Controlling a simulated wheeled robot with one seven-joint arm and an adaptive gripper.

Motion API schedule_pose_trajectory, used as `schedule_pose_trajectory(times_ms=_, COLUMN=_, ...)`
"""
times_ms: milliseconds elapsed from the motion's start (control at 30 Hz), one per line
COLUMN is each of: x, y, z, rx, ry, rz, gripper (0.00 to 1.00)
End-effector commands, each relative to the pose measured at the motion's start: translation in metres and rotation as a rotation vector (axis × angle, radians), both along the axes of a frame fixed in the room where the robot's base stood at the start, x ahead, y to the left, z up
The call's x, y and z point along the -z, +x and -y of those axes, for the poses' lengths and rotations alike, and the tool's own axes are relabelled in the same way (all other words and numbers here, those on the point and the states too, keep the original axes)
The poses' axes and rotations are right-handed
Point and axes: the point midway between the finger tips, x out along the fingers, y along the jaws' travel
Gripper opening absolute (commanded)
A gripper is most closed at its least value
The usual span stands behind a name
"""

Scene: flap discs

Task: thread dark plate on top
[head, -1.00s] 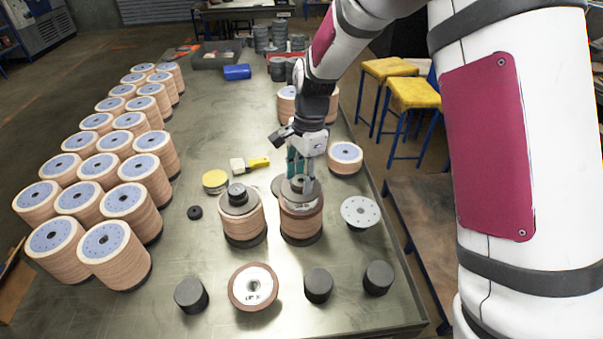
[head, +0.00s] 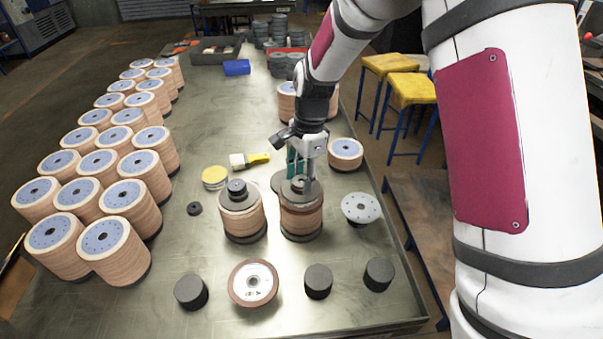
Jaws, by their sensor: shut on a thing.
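The dark plate (head: 292,196) is a grey disc at the top of the right-hand stack of tan flap discs (head: 301,218). My gripper (head: 300,180) is above this stack, pointing down, with its fingers shut on the plate. The plate looks level and close to or touching the top disc; the fingers partly hide it, so I cannot tell whether it is fully seated. A small dark round part shows at its middle between the fingers. The neighbouring stack (head: 243,222) on the left bears a similar dark plate (head: 238,197) with a dark knob on top.
Rows of tan disc stacks (head: 104,241) fill the table's left. Dark cylinders (head: 318,282), a loose flap disc (head: 253,284) and a pale perforated plate (head: 361,208) stand nearby. A brush (head: 250,160), yellow discs (head: 215,176) and a small black ring (head: 194,208) lie behind and left.

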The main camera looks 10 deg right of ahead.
Motion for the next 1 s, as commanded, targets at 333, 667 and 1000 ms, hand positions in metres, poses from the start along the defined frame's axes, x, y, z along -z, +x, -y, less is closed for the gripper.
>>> schedule_pose_trajectory(times_ms=333, x=0.015, y=0.000, z=0.000, rx=0.000, ry=0.000, rz=0.000, gripper=0.00)
schedule_pose_trajectory(times_ms=667, x=0.016, y=0.000, z=0.000, rx=0.000, ry=0.000, rz=0.001, gripper=0.47)
schedule_pose_trajectory(times_ms=1000, x=0.017, y=-0.001, z=0.000, rx=0.001, ry=0.000, rz=-0.001, gripper=0.66)
